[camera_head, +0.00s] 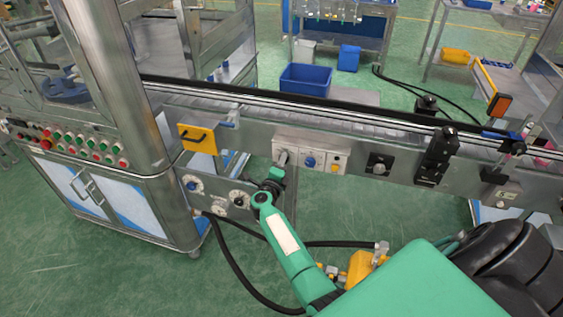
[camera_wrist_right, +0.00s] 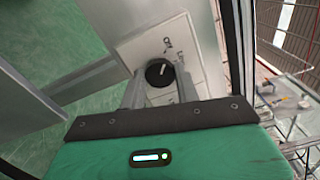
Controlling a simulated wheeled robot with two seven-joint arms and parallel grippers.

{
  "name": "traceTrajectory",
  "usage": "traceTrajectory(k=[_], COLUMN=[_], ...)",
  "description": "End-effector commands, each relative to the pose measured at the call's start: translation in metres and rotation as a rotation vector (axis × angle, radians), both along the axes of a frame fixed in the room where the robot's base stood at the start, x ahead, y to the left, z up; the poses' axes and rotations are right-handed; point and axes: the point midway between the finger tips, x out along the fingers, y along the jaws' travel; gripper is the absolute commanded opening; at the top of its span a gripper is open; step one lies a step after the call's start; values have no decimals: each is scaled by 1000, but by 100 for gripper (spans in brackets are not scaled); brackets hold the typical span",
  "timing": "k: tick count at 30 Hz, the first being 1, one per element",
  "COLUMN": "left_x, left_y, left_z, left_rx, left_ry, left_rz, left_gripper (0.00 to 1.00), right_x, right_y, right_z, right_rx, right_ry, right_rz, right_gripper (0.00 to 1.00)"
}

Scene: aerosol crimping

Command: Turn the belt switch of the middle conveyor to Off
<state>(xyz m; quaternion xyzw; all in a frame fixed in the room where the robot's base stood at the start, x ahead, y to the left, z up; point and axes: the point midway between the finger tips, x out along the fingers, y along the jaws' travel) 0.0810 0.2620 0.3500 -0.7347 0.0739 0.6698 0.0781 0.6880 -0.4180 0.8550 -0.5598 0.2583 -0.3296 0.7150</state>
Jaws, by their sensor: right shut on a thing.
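The middle conveyor (camera_head: 232,109) runs across the head view, with a light control panel (camera_head: 321,151) on its front side. My right gripper (camera_head: 282,158) reaches up to the left end of this panel and covers what is there in the head view. In the right wrist view, a round black switch knob (camera_wrist_right: 160,72) with a white pointer mark sits on a pale plate (camera_wrist_right: 186,42). The fingers of my right gripper (camera_wrist_right: 159,80) are on either side of the knob, shut on it. The printed labels are too small to read. My left gripper is not in view.
On the same panel, a blue knob (camera_head: 310,161) and a yellow-framed button (camera_head: 334,168) are just right of my gripper. A yellow handle plate (camera_head: 197,139) is to the left. Below, a lower panel has dials (camera_head: 192,184), and black cables (camera_head: 232,262) hang near my arm.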

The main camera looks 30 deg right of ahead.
Motion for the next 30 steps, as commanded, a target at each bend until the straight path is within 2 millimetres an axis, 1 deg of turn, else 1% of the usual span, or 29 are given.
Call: traceTrajectory(k=[13, 14, 16, 17, 26, 30], left_x=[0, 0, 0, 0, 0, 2], left_y=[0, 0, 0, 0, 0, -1], left_z=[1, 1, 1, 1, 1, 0], left_rx=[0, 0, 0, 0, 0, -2], left_ry=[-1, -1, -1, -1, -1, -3], left_rz=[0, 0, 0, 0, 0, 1], left_gripper=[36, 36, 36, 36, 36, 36], right_x=[0, 0, 0, 0, 0, 1], right_y=[1, 1, 1, 0, 1, 7], right_z=[-1, -1, -1, -1, 0, -1], right_rx=[-7, -7, -7, -6, -6, -4], right_ry=[9, 9, 9, 8, 7, 7], right_rz=[1, 1, 1, 1, 0, 1], right_gripper=[9, 38, 52, 54, 54, 54])
